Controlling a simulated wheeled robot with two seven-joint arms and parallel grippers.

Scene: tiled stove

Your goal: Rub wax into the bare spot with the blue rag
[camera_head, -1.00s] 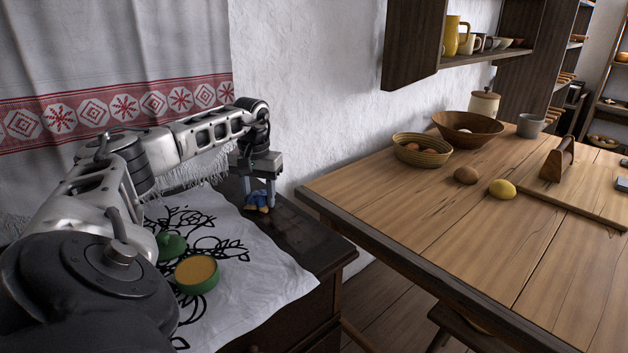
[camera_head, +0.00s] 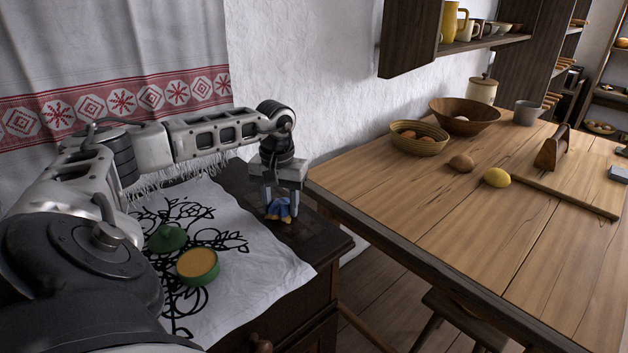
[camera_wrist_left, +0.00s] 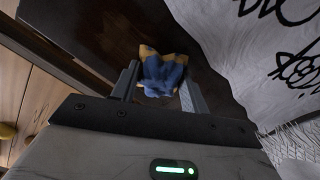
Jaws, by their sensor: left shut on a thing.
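My left gripper (camera_head: 280,205) is shut on the blue rag (camera_head: 281,211), at the bare dark wood of the chest top (camera_head: 318,241). The rag is bunched, with yellow-orange edges. In the left wrist view the rag (camera_wrist_left: 163,76) sits between the two fingers (camera_wrist_left: 160,88), low over or on the dark wood; I cannot tell if it touches. The open green tin of orange-yellow wax (camera_head: 197,266) stands on the white cloth, with its green lid (camera_head: 166,238) beside it. I cannot make out the bare spot. My right gripper is out of view.
A white cloth with black drawing (camera_head: 245,285) covers the chest's left part. A wooden table (camera_head: 430,220) stands close on the right, with a basket of eggs (camera_head: 419,138), a wooden bowl (camera_head: 465,116) and a lemon (camera_head: 497,177). A white wall rises behind the chest.

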